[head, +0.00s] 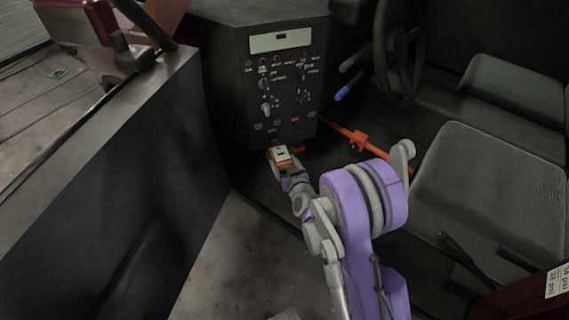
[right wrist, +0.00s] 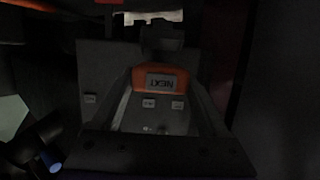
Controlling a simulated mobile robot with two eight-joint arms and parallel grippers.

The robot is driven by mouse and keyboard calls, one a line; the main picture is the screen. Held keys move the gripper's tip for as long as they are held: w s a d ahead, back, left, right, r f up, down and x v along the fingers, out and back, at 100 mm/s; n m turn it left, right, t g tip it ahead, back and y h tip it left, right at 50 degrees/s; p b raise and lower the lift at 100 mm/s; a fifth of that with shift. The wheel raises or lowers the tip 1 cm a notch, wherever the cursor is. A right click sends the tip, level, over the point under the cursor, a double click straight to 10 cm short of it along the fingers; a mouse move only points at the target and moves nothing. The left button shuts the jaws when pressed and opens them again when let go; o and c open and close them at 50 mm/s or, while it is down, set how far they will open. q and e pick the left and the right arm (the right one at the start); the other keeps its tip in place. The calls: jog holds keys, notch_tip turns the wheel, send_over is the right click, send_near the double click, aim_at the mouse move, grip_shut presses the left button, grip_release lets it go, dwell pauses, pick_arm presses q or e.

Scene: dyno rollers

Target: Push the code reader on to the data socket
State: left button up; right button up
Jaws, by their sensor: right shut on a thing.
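The code reader (head: 283,154) is a small orange-edged device with a pale face, just below the lower edge of the dark dash panel. My right gripper (head: 286,166) is shut on it. In the right wrist view the code reader (right wrist: 166,81) lies between the two fingers, with its orange end and a grey label away from the palm. Its far end points at a dark block under the panel. I cannot clearly make out the data socket in the shadow, nor tell whether the reader touches it. My left gripper is not in view.
The dash panel (head: 283,85) with knobs and a display stands above the reader. An open door (head: 120,180) is on the left. A steering wheel (head: 398,55), an orange bar (head: 357,139) and a seat (head: 495,185) are on the right. Floor shows below.

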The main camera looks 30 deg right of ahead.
jog(key=shift+w, duration=0.25)
jog(key=o, duration=1.3)
jog(key=p+v, duration=0.2)
jog(key=v, duration=0.9)
jog(key=s+a+r+n+g+y, duration=0.2)
jog(key=s+a+r+g+y, duration=0.25)
jog(key=s+a, duration=0.4)
jog(key=s+a+r+g+h, duration=0.1)
jog(key=s+a+g, duration=0.15)
jog(key=s, duration=0.45)
jog(key=s+a+r+g, duration=0.1)
jog(key=s+a+g, duration=0.15)
jog(key=s, duration=0.45)
pick_arm(q)
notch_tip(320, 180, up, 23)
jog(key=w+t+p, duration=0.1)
jog(key=p, duration=1.7)
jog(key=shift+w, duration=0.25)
pick_arm(e)
notch_tip(320, 180, up, 20)
jog(key=w, duration=0.2)
jog(key=shift+d+f+n+t, duration=0.2)
jog(key=shift+d+n+t, duration=0.1)
jog(key=shift+t, duration=0.05)
